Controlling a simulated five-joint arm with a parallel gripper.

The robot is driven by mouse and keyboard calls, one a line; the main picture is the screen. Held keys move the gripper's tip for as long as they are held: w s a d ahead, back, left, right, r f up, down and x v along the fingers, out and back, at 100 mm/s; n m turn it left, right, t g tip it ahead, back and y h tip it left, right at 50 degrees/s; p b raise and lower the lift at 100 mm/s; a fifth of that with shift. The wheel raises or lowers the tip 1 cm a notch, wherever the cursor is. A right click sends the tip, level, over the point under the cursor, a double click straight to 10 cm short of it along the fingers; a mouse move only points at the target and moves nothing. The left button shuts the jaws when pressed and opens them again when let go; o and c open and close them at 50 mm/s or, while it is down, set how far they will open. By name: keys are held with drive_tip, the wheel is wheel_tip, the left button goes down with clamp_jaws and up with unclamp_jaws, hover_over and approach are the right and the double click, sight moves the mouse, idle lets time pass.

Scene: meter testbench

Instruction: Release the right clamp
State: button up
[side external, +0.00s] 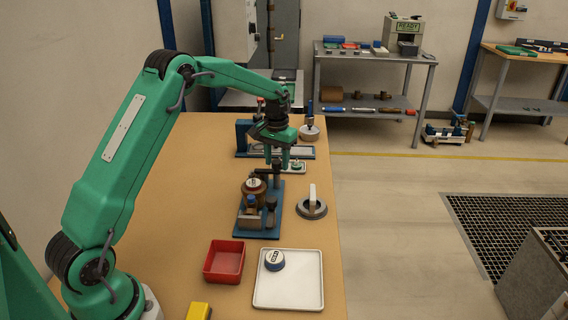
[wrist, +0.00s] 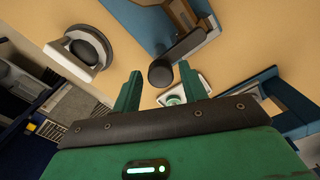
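The meter fixture has a blue base (side external: 272,226) and holds a round brass-coloured meter (side external: 255,187) with a pale face. A dark clamp (side external: 276,174) stands at its far end, just below my gripper (side external: 277,157). More clamp parts (side external: 250,216) show at its near end. I cannot tell for certain which clamp is the right one. In the wrist view, a dark clamp lever (wrist: 193,43) ends in a round black knob (wrist: 162,73). The knob appears between the spread fingertips of my gripper (wrist: 161,72); contact cannot be told. My gripper is open and appears empty.
A ring with a pale upright handle (side external: 312,206) stands right of the fixture. Another blue fixture (side external: 243,136) and a small white plate (side external: 299,170) are behind.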

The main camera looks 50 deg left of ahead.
drive_tip(key=c, duration=0.7)
drive_tip(key=shift+m, duration=0.4)
drive_tip(key=m, duration=0.3)
drive_tip(key=shift+d+m, duration=0.1)
drive_tip(key=shift+m, duration=0.2)
drive_tip(key=m, duration=0.4)
drive_tip(key=shift+m, duration=0.3)
drive_tip(key=m, duration=0.9)
